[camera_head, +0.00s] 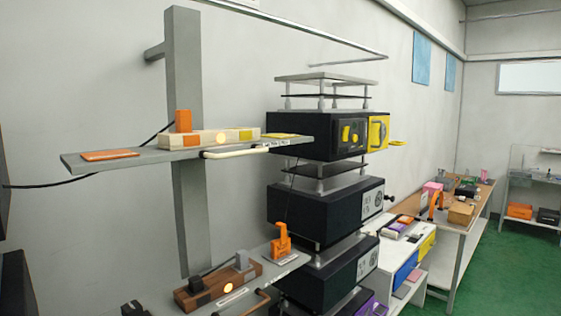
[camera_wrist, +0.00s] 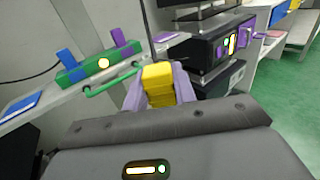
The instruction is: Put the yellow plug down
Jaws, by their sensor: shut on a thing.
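The yellow plug (camera_wrist: 158,86) is in the middle of the wrist view, a ribbed block between the two purple fingers of my gripper (camera_wrist: 159,78). My gripper is shut on it. Behind it is a light shelf (camera_wrist: 75,98) with a green strip (camera_wrist: 97,63). I cannot tell whether the plug touches anything besides the fingers. My gripper does not show in the head view. There, an upper shelf (camera_head: 118,158) carries a pale strip (camera_head: 195,138) with an orange upright piece (camera_head: 183,120) and a lit lamp.
A green bar handle (camera_wrist: 108,80) runs along the shelf front, left of the plug. A blue pad (camera_wrist: 20,106) lies at the shelf's left end. A black cabinet (camera_wrist: 205,50) stands to the right. In the head view, a lower shelf (camera_head: 285,268) holds a brown strip and an orange plug.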

